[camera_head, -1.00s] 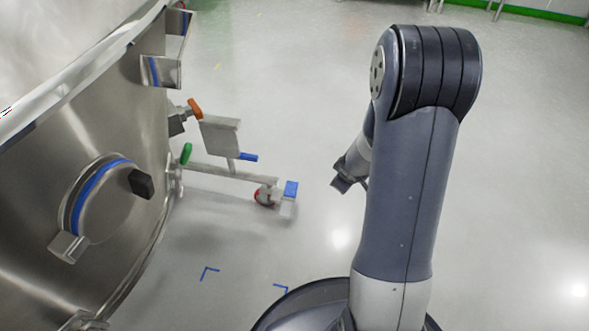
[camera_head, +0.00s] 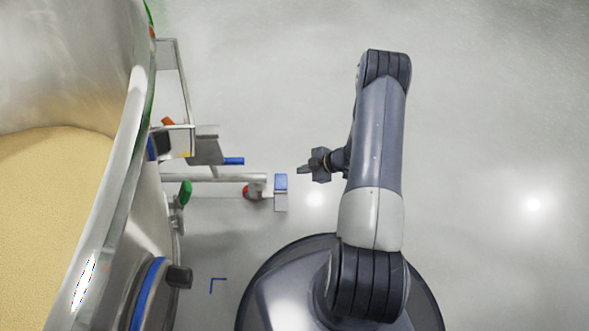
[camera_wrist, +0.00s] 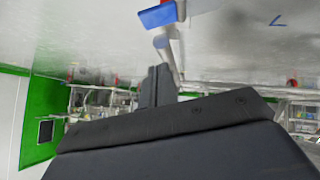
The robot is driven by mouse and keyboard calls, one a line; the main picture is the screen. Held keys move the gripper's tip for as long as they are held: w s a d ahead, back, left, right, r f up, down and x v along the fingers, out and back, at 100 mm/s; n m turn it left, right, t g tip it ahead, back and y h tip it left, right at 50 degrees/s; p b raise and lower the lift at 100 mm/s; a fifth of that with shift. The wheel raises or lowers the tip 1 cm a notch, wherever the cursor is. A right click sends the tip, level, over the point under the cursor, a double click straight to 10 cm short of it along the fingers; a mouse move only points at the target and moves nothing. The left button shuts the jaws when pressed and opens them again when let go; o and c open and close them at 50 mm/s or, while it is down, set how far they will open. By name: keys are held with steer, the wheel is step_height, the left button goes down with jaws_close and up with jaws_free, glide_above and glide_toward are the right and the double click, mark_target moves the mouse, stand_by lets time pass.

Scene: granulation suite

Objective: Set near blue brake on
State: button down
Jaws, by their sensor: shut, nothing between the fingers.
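The near blue brake (camera_head: 281,182) is a small blue pedal on a grey plate at the right end of the vessel frame's low bar, beside a red-marked caster (camera_head: 250,191). My gripper (camera_head: 302,170) is shut and empty. In the head view it lies just right of the pedal and a little above it in the picture, with a small gap between. In the wrist view the shut fingers (camera_wrist: 158,75) point toward a grey bar, with a blue tab (camera_wrist: 157,15) above them. I cannot tell whether this tab is the brake. The height gap is unclear.
A large steel vessel (camera_head: 150,225) with yellowish powder (camera_head: 55,190) fills the left. A blue handle (camera_head: 233,161), an orange handle (camera_head: 168,122) and a green handle (camera_head: 185,192) stick out near the frame. The floor (camera_head: 480,120) on the right is clear.

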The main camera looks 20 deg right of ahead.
steer(key=b, duration=0.4)
glide_above(278, 180)
steer(key=s+d, duration=0.2)
steer(key=s, duration=0.1)
steer(key=f, duration=0.6)
steer(key=shift+w+d+f, duration=0.15)
steer(key=shift+d+f, duration=0.05)
steer(key=shift+w+d+f+b, duration=0.1)
steer(key=shift+w+f+b, duration=0.1)
steer(key=shift+f, duration=0.4)
steer(key=shift+w+f+b, duration=0.2)
steer(key=shift+f, duration=0.4)
steer(key=shift+w+f, duration=0.2)
steer(key=shift+f, duration=0.35)
steer(key=shift+s+d, duration=0.1)
